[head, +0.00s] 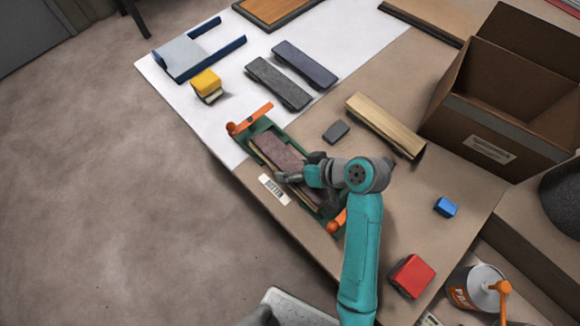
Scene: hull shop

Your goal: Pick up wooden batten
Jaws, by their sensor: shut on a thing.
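A pale wooden batten (386,124) lies on the brown bench top, right of centre, left of the open cardboard box. My gripper (296,176) is well to its lower left, apart from it, over a green tray-like holder (263,125) with orange ends. A purplish-brown bar (274,150) lies in or just above this holder. My gripper is shut on this bar near its lower right end. The gripper and wrist hide part of the bar and holder, and I cannot tell whether the bar is raised.
An open cardboard box (493,146) stands right. Two dark bars (305,64), a yellow block (206,84) and a blue-sided tray (186,56) are at the back left. A small dark block (336,131), blue block (446,207), red block (412,275) and can (478,289) stand around my arm.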

